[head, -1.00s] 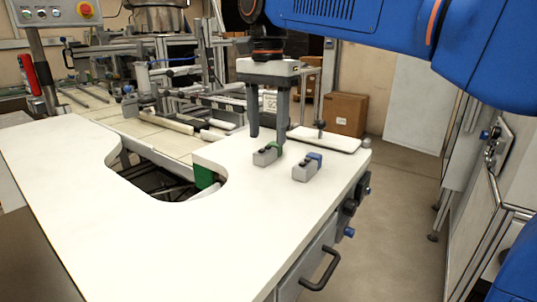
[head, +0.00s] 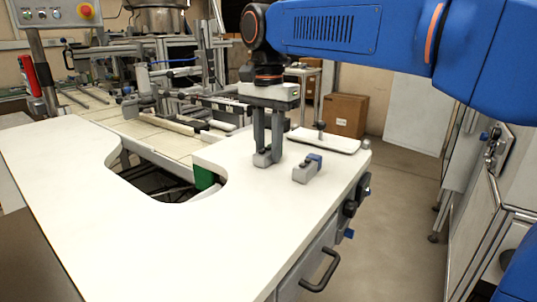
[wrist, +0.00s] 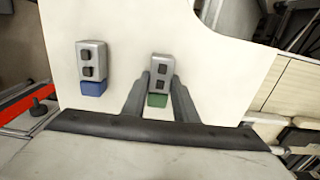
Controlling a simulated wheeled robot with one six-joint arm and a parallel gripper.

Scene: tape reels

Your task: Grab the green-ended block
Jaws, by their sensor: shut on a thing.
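The green-ended block (wrist: 160,67) is a small grey block with two dark square marks on top. Its green end (wrist: 157,100) shows between the fingers in the wrist view. In the head view the block (head: 262,160) stands on the white table, with its green end hidden by the fingers. My gripper (wrist: 160,80) is shut on this block, one finger on each side; it also shows in the head view (head: 268,158), pointing down. The blue-ended block (wrist: 91,60) stands apart beside it, and to its right in the head view (head: 306,169).
The white table (head: 190,240) has a cutout at its left middle. A white plate (head: 325,140) with a small knob lies behind the blocks. The table's front area is clear. A cardboard box (head: 345,114) stands behind the table.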

